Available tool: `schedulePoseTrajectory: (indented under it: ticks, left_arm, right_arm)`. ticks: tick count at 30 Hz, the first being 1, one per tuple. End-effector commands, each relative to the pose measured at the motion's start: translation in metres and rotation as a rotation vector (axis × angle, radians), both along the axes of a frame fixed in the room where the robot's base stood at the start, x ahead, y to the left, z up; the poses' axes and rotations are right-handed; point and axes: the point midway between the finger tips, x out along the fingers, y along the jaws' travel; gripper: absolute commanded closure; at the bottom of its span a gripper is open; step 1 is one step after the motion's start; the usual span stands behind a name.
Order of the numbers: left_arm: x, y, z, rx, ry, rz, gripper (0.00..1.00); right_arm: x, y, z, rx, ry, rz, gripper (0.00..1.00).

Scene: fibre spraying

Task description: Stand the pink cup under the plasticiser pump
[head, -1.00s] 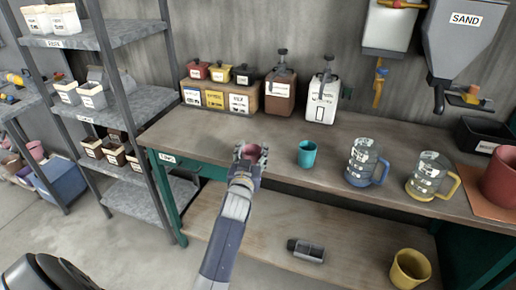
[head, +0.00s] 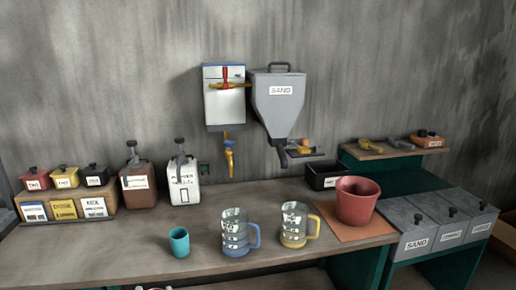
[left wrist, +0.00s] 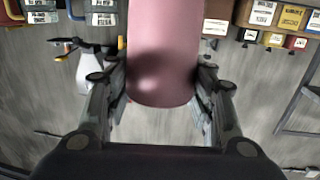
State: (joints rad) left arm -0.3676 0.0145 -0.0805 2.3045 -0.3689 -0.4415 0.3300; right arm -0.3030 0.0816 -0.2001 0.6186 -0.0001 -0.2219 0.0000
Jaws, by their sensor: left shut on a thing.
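The pink cup (left wrist: 163,40) fills the top middle of the left wrist view. My left gripper (left wrist: 160,75) is shut on it, with a finger on each side. Neither shows clearly in the head view. A white pump bottle (head: 184,182) and a brown pump bottle (head: 137,180) stand side by side at the back of the bench (head: 110,252). Their labels are too blurred for me to tell surely which is the plasticiser. No cup stands beneath either spout. My right gripper is not in view.
A teal cup (head: 179,242), a blue-handled jug (head: 236,235) and a yellow-handled jug (head: 296,225) stand near the bench front. A red pot (head: 357,202) stands at the right. The sand hopper (head: 279,105) hangs on the wall. Bench space before the pump bottles is clear.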

Motion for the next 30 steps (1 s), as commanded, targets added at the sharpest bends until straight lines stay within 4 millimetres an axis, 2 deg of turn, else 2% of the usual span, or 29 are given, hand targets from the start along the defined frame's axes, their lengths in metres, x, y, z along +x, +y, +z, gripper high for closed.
schedulePoseTrajectory:
  ticks: [3,9,14,24,30]
  left_arm:
    - [-0.022,-0.019,0.007,0.001,0.001,-0.042,0.71]
    - [-0.039,-0.032,0.013,0.0,0.001,-0.072,0.71]
    - [-0.054,-0.033,0.006,-0.003,0.003,-0.071,0.71]
    - [-0.103,-0.032,-0.013,-0.003,0.003,-0.07,0.71]
    - [-0.117,-0.033,-0.015,0.0,0.0,-0.073,0.71]
  right_arm:
    - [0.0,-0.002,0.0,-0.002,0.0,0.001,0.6]
    - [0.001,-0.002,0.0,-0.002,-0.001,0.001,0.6]
    - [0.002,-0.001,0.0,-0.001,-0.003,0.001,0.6]
    - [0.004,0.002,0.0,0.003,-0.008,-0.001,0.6]
    - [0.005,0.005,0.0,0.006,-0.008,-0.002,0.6]
